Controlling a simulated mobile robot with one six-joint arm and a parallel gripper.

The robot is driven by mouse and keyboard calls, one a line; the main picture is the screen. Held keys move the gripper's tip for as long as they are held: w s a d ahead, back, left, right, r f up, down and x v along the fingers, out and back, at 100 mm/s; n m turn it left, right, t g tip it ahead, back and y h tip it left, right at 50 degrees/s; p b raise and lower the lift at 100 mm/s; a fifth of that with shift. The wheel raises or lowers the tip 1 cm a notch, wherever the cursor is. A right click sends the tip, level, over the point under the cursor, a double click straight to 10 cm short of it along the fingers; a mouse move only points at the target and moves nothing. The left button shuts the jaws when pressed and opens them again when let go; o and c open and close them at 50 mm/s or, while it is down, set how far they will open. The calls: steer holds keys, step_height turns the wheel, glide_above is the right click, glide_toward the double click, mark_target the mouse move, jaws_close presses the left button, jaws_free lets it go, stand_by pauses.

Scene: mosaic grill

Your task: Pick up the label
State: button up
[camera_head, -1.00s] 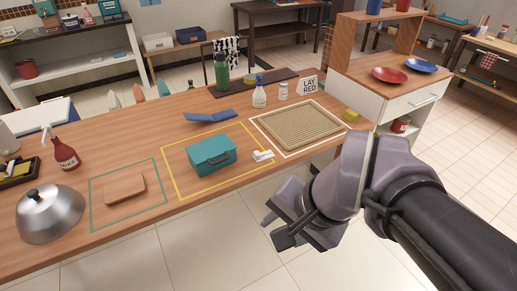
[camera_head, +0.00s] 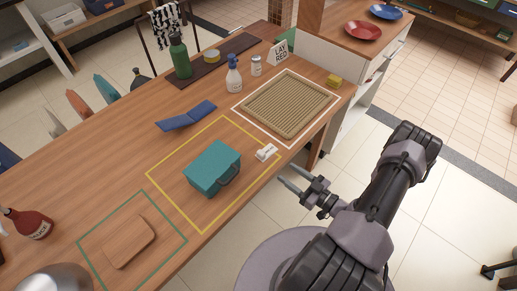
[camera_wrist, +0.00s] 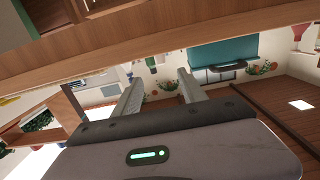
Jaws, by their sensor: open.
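A small white piece (camera_head: 266,152), possibly the label, lies by the right corner of the yellow outline, near the table's front edge. Its exact shape is too small to tell. A white card reading "LAY RED" (camera_head: 280,51) stands upright behind the tan mosaic tray (camera_head: 287,101). My gripper (camera_head: 286,177) is open and empty, off the table's front edge, a short way below the small white piece in the picture. In the wrist view its two fingers (camera_wrist: 158,90) are apart with nothing between them; neither the white piece nor the card can be made out there.
A teal case (camera_head: 212,168) stands inside the yellow outline beside the white piece. A spray bottle (camera_head: 234,75), a shaker (camera_head: 256,65) and a yellow sponge (camera_head: 333,82) surround the tray. A blue folded holder (camera_head: 187,116) and a wooden board (camera_head: 129,241) lie leftward. Floor in front is clear.

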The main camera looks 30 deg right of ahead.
mark_target(265, 155)
steer(key=b+x, duration=0.1)
steer(key=x, duration=0.6)
steer(key=shift+w+a+f, duration=0.15)
steer(key=shift+w, duration=0.2)
steer(key=x, duration=0.2)
steer(key=b+x, duration=0.1)
steer(key=x, duration=0.1)
steer(key=r+b+x, duration=0.1)
steer(key=shift+w+a, duration=0.1)
steer(key=shift+w, duration=0.3)
jaws_close()
